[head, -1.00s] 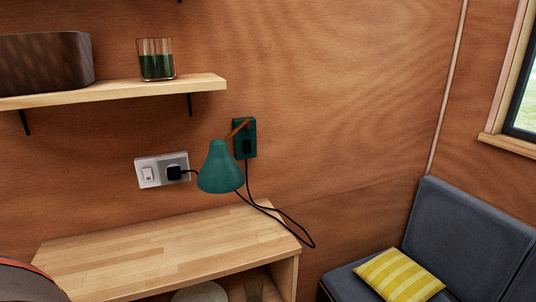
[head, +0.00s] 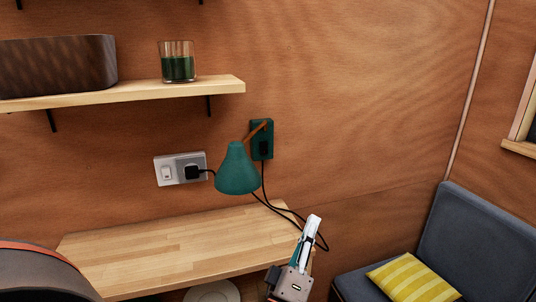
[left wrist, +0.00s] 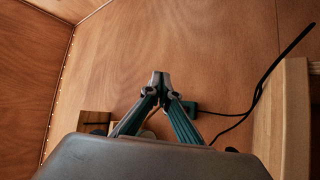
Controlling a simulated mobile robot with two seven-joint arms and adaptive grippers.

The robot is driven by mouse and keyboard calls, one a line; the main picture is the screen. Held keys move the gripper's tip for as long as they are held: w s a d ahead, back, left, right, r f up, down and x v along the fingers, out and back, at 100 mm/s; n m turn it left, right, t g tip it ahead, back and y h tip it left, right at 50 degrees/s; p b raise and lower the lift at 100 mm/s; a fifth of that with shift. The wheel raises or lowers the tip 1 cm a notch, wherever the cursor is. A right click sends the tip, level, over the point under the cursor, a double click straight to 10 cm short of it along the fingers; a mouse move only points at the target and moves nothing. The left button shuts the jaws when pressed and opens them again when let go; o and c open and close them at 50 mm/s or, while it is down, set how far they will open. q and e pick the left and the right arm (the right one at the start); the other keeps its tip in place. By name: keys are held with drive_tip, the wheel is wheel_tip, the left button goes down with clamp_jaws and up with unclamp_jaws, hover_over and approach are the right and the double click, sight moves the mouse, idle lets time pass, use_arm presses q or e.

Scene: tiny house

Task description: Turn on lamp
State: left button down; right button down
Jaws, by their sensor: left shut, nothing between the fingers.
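The green wall lamp has a cone shade (head: 237,170) on a short wooden arm and a dark green wall plate (head: 262,140). A black switch-like part (head: 263,149) sits on the plate. A black cord hangs from the plate in a loop. My left gripper (head: 314,220) is low, at the right end of the wooden counter, below and to the right of the lamp. It points up, shut and empty, apart from the lamp. In the left wrist view the closed fingertips (left wrist: 160,78) stand in front of the wood wall. My right gripper is not in view.
A wooden counter (head: 170,245) lies below the lamp. A white socket with a switch and black plug (head: 192,172) is left of the shade. A shelf (head: 130,90) above holds a green glass candle (head: 177,62) and a dark basket (head: 55,65). The wall right of the lamp is clear.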

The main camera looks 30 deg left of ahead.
use_arm(q)
drive_tip(key=a+r+n+g+y, duration=0.4)
drive_tip(key=a+r+n+y, duration=0.3)
drive_tip(key=n, duration=0.5)
drive_tip(key=a+r+n+g+y, duration=0.4)
drive_tip(key=r+n+y, duration=0.4)
drive_tip(key=n, duration=0.4)
drive_tip(key=w+f+n+g+h+p, duration=0.1)
drive_tip(key=w+f+n+g+h, duration=0.3)
drive_tip(key=n, duration=0.5)
wheel_tip(320, 180, down, 2)
drive_tip(key=shift+w+d+f+g, duration=0.1)
drive_tip(key=shift+w+d+g, duration=0.1)
drive_tip(key=shift+w+g, duration=0.65)
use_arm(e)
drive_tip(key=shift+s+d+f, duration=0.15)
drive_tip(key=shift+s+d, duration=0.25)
